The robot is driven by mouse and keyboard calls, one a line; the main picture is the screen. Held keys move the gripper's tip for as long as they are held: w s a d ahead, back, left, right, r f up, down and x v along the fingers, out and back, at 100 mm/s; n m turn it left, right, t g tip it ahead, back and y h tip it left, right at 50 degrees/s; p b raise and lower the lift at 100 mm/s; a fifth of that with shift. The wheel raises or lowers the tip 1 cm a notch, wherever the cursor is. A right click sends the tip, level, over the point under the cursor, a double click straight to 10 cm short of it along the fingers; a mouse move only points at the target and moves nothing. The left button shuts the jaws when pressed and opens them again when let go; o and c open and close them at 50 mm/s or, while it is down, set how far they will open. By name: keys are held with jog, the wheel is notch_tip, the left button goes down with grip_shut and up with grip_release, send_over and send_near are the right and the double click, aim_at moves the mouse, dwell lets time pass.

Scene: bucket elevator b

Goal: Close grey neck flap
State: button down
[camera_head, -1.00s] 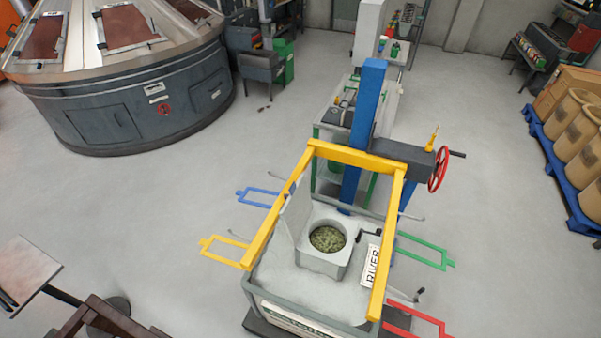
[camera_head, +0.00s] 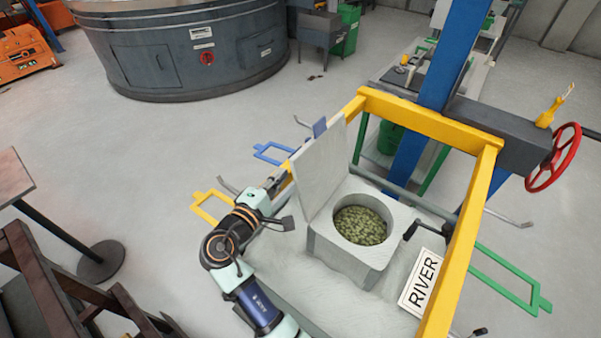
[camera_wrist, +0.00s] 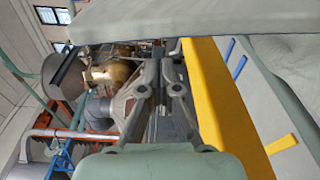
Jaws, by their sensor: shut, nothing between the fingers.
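The grey neck flap (camera_head: 320,168) stands raised, leaning slightly outward, on the left side of the square grey neck (camera_head: 345,247). The neck's round opening is uncovered and shows green granular material (camera_head: 360,225). My gripper (camera_head: 283,181) is by the left yellow bar, to the left of the flap and apparently behind its outer face. Contact with the flap cannot be made out. In the wrist view my gripper (camera_wrist: 165,65) has its fingers together and empty, beside the yellow bar (camera_wrist: 215,95).
A yellow frame (camera_head: 475,225) surrounds the neck, with a blue post (camera_head: 440,60) behind. A small crank (camera_head: 425,228) and a "RIVER" sign (camera_head: 422,284) are on the right. A red handwheel (camera_head: 553,158) is farther right. Space above the neck opening is clear.

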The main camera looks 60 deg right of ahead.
aim_at(317, 161)
jog(key=d+b, duration=0.1)
jog(key=d, duration=0.9)
jog(key=shift+s+d+b, duration=0.15)
jog(key=shift+s+b, duration=0.15)
jog(key=shift+b, duration=0.05)
jog(key=shift+s, duration=0.1)
